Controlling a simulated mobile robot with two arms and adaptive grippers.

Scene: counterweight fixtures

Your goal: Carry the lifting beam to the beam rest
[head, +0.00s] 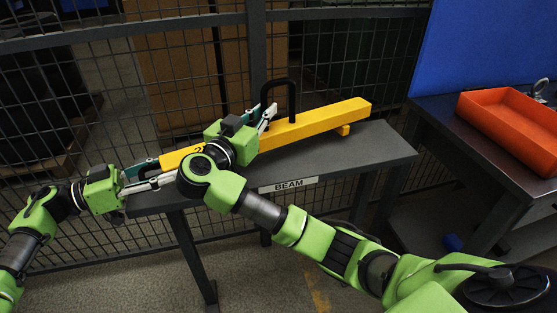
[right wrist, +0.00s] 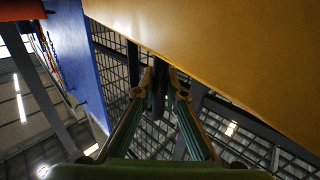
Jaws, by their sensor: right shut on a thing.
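The lifting beam is a long yellow bar (head: 325,117) with black upright handles and a small foot near its right end. It lies along a grey stand labelled BEAM; I cannot tell whether it touches the top. My right gripper (head: 268,115) is shut on a black handle of the beam, and its arm hides the beam's middle. In the right wrist view, the fingers (right wrist: 160,88) close on a dark bar beside the beam's yellow face (right wrist: 230,45). My left gripper (head: 166,168) has its fingers apart at the beam's left end.
The grey stand (head: 375,147) has a bare front strip and right end. A wire mesh fence (head: 190,70) runs close behind it. At right, a dark table (head: 450,115) holds an orange tray (head: 510,120), with a blue panel (head: 480,45) behind.

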